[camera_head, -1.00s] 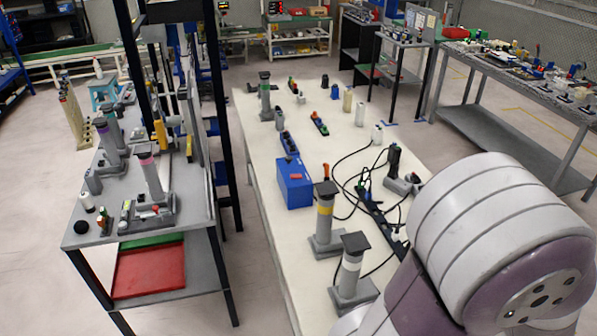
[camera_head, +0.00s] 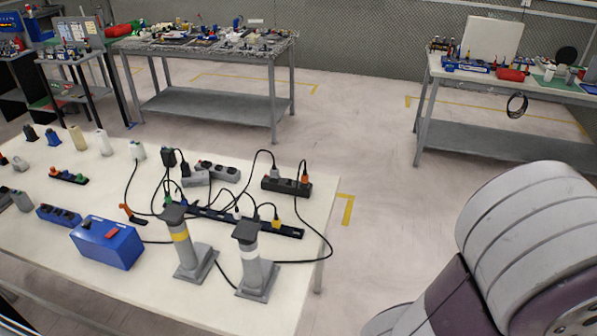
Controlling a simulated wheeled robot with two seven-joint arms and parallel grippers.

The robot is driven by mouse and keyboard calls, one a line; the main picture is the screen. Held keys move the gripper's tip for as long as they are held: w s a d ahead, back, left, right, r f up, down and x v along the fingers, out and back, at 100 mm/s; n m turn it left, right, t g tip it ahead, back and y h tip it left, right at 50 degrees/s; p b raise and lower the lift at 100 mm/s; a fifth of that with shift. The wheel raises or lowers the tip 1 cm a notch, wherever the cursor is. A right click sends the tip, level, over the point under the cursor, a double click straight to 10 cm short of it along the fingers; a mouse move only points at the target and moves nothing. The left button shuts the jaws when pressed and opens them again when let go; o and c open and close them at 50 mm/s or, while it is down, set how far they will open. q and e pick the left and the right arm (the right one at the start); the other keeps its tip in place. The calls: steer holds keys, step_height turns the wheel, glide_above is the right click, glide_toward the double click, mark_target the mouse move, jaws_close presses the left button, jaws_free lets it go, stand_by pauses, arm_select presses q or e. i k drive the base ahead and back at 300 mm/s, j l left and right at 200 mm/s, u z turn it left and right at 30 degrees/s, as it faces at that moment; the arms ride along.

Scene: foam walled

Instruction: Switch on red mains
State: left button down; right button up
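A blue box (camera_head: 107,246) with a red part (camera_head: 112,233) and a dark part on its top stands near the front of the white table (camera_head: 140,289). The red part looks like a switch, but its on or off position is too small to tell. A long black power strip (camera_head: 285,230) with several plugs and cables lies to the right of the box. A red item also shows on a low block (camera_head: 68,177) farther back. My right arm shows at the lower right, clear of the table; its gripper is out of view. My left gripper is not in view.
Two grey posts, one yellow-banded (camera_head: 184,247) and one white-banded (camera_head: 251,263), stand at the table's front right. A short black strip (camera_head: 287,186) and loose cables lie behind. Other benches (camera_head: 205,105) stand at the back. The floor right of the table is clear.

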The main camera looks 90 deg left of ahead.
mark_target(110, 234)
steer(key=k+j+z, duration=0.2)
steer(key=k+z, duration=0.6)
steer(key=k, duration=0.15)
steer(key=k+z, duration=0.4)
steer(key=k+u, duration=0.1)
steer(key=u, duration=0.2)
steer(key=k+u, duration=0.1)
steer(key=u, duration=3.3)
